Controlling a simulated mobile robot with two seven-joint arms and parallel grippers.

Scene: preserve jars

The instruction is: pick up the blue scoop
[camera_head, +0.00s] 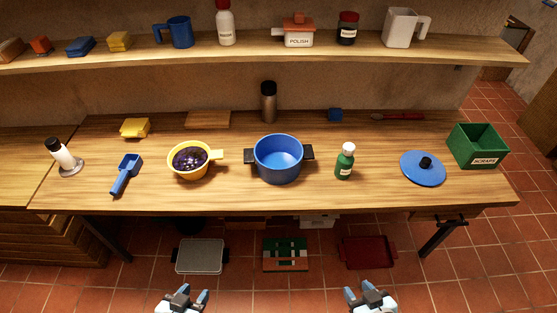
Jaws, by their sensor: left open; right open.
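The blue scoop (127,173) lies on the wooden table at the left, its handle pointing down toward the table's front edge. My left gripper (183,293) is open and empty at the bottom of the head view, in front of the table and well apart from the scoop. My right gripper (369,291) is also open and empty at the bottom, further right. Nothing hides the scoop.
Beside the scoop stand a white bottle-like item (63,157) on the left and a yellow bowl (187,173) of dark fruit on the right. A yellow sponge (135,127) lies behind. A blue pot (279,172), green bottle (345,163) and green scraps bin (478,155) stand further right.

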